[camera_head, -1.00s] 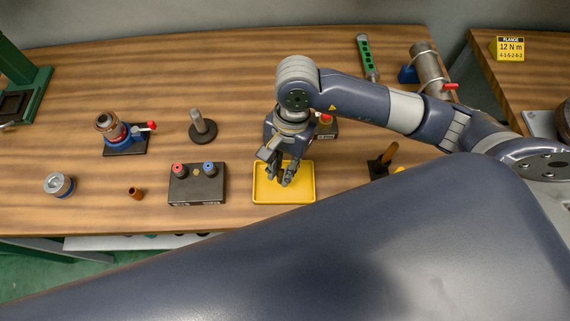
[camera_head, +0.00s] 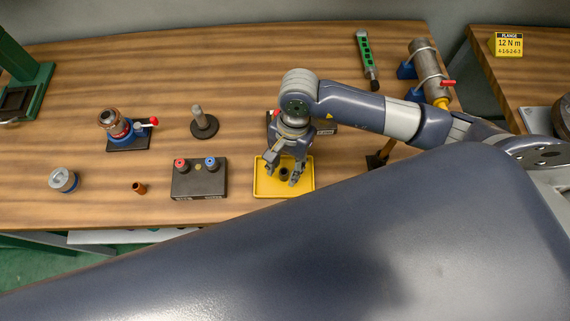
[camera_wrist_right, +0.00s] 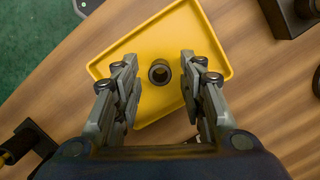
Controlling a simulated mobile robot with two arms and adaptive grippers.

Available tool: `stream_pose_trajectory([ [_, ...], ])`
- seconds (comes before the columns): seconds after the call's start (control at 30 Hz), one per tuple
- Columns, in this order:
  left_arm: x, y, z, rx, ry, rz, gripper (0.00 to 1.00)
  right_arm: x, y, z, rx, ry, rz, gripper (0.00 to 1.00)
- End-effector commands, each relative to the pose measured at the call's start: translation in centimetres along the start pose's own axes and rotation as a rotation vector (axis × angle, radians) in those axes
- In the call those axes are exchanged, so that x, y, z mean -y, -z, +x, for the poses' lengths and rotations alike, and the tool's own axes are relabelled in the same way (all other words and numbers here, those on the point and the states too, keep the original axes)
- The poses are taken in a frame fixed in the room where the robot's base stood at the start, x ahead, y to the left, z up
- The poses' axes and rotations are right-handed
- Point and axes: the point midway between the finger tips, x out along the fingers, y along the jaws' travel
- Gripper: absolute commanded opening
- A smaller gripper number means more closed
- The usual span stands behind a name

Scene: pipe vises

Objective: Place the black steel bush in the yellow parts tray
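The black steel bush (camera_wrist_right: 159,72) stands on the floor of the yellow parts tray (camera_wrist_right: 205,38), open end up, in the right wrist view. In the head view the bush (camera_head: 284,174) shows as a small dark ring inside the tray (camera_head: 263,195). My right gripper (camera_head: 283,176) is over the tray with its fingers spread. In the right wrist view the gripper (camera_wrist_right: 158,90) has a finger on each side of the bush, with clear gaps. Nothing is held. My left gripper is not in view.
A dark box with a red and a blue knob (camera_head: 199,179) stands just left of the tray. A copper-coloured bush (camera_head: 139,188), a round grey part (camera_head: 63,180) and a post on a round base (camera_head: 203,123) stand further left. A pipe vise (camera_head: 431,75) is at the right.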

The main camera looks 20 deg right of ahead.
Motion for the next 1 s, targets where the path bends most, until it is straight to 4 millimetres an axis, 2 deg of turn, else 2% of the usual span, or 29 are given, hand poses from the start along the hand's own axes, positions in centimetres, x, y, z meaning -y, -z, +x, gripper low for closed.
stream_pose_trajectory([
  [0.33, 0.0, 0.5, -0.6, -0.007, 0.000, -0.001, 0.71, 0.0, -0.1, -0.5, 0.001, 0.000, 0.000, 0.38],
  [0.37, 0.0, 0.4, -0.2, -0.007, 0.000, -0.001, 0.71, 0.1, 0.0, -0.6, -0.001, 0.003, 0.000, 0.38],
  [0.47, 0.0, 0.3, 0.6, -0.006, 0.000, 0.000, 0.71, 0.2, 0.1, -2.1, -0.004, 0.006, -0.002, 0.38],
  [0.8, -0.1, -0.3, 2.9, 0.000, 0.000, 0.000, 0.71, 0.1, 0.1, -9.3, -0.004, 0.005, -0.001, 0.38],
  [1.0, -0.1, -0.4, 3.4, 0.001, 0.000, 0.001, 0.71, 0.0, 0.0, -11.7, -0.001, 0.001, -0.001, 0.38],
])
